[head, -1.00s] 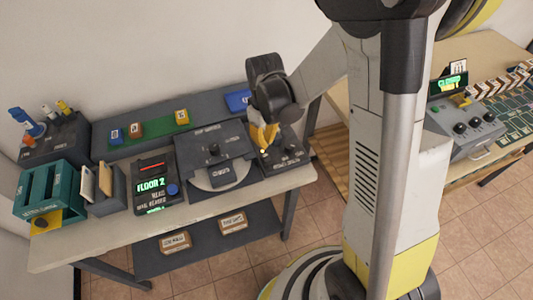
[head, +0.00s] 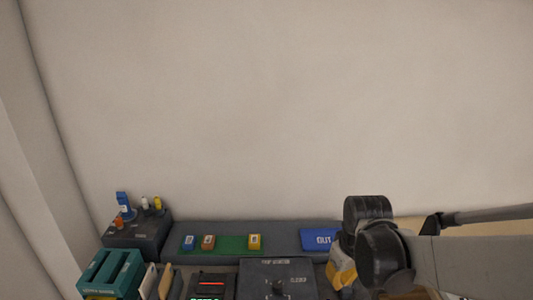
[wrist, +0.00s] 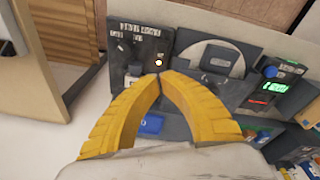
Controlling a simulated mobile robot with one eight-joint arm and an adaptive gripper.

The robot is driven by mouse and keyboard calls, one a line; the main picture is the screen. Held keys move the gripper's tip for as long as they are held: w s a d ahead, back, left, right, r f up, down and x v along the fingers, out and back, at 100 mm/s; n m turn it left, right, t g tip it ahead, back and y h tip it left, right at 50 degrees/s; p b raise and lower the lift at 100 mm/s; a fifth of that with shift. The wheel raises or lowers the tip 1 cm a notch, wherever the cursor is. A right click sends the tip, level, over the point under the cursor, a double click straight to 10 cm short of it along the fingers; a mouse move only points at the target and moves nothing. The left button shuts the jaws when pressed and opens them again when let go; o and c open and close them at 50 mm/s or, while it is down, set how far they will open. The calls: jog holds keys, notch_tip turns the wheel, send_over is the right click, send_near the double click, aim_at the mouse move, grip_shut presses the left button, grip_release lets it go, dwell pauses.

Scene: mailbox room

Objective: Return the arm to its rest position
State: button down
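My gripper (head: 343,272) hangs at the lower right of the head view, mostly behind my dark wrist joint. In the wrist view my gripper (wrist: 160,76) shows two yellow fingers curving inward, their tips together with nothing seen between them. The fingertips point toward a dark panel (wrist: 126,42) with white lettering. They appear above the desk equipment, but I cannot tell the exact gap. My grey arm link enters from the right edge of the head view.
A disc device (wrist: 212,58) and a display box (wrist: 268,92) lie beyond the fingers. The wall above is bare.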

jog(key=s+r+m+t+b, duration=0.1)
jog(key=s+r+m+t, duration=0.3)
jog(key=s+r, duration=0.4)
jog(key=s+t, duration=0.1)
jog(key=s, duration=0.1)
jog(key=shift+s+r, duration=0.3)
dwell(0.6)
